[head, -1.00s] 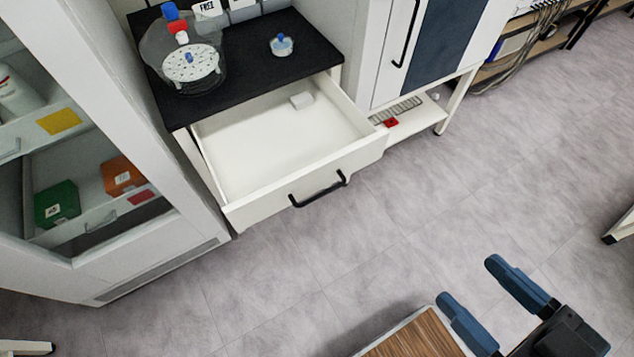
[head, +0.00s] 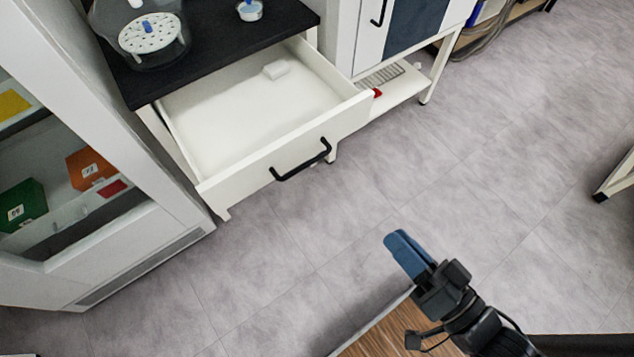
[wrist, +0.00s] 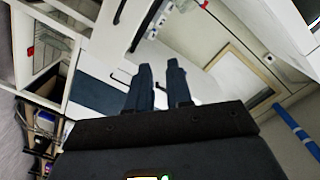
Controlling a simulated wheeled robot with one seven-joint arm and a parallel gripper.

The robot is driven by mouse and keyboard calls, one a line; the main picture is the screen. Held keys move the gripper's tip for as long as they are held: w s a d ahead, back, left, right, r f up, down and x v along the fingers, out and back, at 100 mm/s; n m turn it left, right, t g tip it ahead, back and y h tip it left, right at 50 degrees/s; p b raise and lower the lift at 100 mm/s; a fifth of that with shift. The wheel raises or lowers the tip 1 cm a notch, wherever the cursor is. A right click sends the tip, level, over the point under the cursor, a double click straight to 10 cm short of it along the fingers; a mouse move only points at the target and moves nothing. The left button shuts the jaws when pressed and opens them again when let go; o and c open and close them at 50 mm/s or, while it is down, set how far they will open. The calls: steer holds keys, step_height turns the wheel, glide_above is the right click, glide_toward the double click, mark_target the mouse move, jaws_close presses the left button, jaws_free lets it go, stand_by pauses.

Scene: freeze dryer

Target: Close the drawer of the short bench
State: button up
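The short bench has a black top (head: 225,50) and a white drawer (head: 238,176) below it. The drawer is pulled well out in the head view, and a small white block (head: 277,69) lies inside near its back. A black bar handle (head: 300,162) is on the drawer front. My gripper (head: 402,252) is in front of the drawer, to the lower right, apart from it. In the head view its blue fingers overlap. In the wrist view my gripper (wrist: 160,68) shows a gap between the fingers with nothing held. I cannot make out the drawer there.
A glass vessel with a perforated white disc (head: 150,35) and a small blue-capped dish (head: 249,10) stand on the bench. A glass-fronted cabinet (head: 140,245) is close on the left. A white unit with a low shelf (head: 400,88) is to the right. Floor between gripper and drawer is clear.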

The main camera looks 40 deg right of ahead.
mark_target(253, 105)
steer(key=w+f+m+b, duration=0.1)
steer(key=w+f+m, duration=0.1)
steer(key=w+f, duration=0.1)
steer(key=w+f+m+t+b, duration=0.1)
steer(key=w+f+m+b, duration=0.1)
steer(key=f, duration=0.4)
steer(key=w+f+m+t+b, duration=0.1)
steer(key=w+f+m+b, duration=0.1)
steer(key=w+f+m, duration=0.2)
steer(key=shift+a+f, duration=0.15)
steer(key=shift+f, duration=0.35)
jaws_close()
steer(key=w+r+p, duration=0.2)
steer(key=w, duration=1.2)
steer(key=shift+w+m+t, duration=0.15)
steer(key=shift+m+t, duration=0.15)
steer(key=shift+m, duration=0.1)
steer(key=shift+r, duration=0.1)
steer(key=w+b, duration=1.6)
steer(key=w, duration=1.2)
steer(key=shift+w, duration=0.75)
steer(key=shift+w+r+b, duration=0.15)
steer(key=shift+r+b, duration=0.1)
steer(key=shift+b, duration=0.05)
